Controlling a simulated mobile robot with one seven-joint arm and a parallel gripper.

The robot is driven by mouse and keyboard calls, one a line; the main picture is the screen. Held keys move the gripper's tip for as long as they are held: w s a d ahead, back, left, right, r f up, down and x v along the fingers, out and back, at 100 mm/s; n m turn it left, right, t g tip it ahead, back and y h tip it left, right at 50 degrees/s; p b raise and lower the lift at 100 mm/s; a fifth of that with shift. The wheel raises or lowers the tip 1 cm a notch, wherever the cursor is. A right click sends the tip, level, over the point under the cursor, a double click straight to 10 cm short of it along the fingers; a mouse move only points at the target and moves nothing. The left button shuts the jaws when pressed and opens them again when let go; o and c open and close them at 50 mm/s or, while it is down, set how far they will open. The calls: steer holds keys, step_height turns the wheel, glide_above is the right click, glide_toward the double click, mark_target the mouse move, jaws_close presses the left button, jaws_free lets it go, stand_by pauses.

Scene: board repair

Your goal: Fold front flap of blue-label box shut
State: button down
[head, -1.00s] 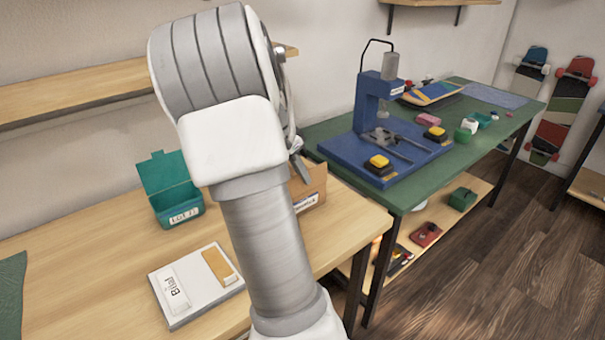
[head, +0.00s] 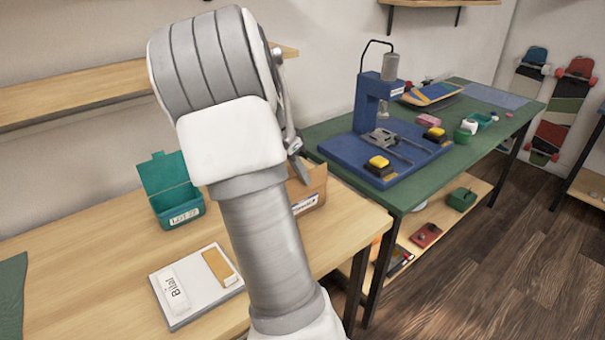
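The cardboard box (head: 312,189) with a white and blue label (head: 305,204) stands on the wooden table, partly hidden behind my arm. Its brown side and upper edge show to the right of the arm; the rest, including most of its flaps, is hidden. My gripper (head: 299,168) shows only as a small grey tip at the box's upper left part. I cannot tell whether it touches a flap. Its fingers are mostly hidden, so its opening does not show.
A teal open-lidded box (head: 176,206) stands left of my arm on the wooden table (head: 95,262). A white board with a tan strip (head: 192,304) lies in front. A green-topped bench (head: 462,150) with a blue press (head: 372,108) stands to the right.

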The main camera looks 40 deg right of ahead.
mark_target(310, 189)
steer(key=shift+w+r+p, duration=0.1)
steer(key=shift+r+p, duration=0.1)
steer(key=shift+p, duration=0.15)
steer(key=w+g+p, duration=0.1)
steer(key=g+p, duration=0.1)
steer(key=p, duration=0.1)
steer(key=g+p, duration=0.1)
steer(key=p, duration=0.3)
steer(key=shift+w+d+f+n+g, duration=0.1)
steer(key=shift+w+f+n+g, duration=0.05)
steer(key=shift+w+n+g, duration=0.25)
steer(key=g+p, duration=0.1)
steer(key=f+g+p, duration=0.1)
steer(key=shift+w+n+p, duration=0.3)
steer(key=shift+w+p, duration=0.05)
steer(key=shift+w, duration=0.05)
steer(key=g, duration=0.1)
steer(key=w+f+g, duration=0.1)
steer(key=shift+d+f+n+g, duration=0.1)
steer(key=shift+f+n+g, duration=0.2)
steer(key=shift+g, duration=0.1)
steer(key=shift+w+f+g+b, duration=0.35)
steer(key=shift+g+b, duration=0.55)
steer(key=shift+b, duration=0.2)
steer(key=shift+f+n+g+b, duration=0.1)
steer(key=shift+n+g+b, duration=0.35)
steer(key=shift+b, duration=0.2)
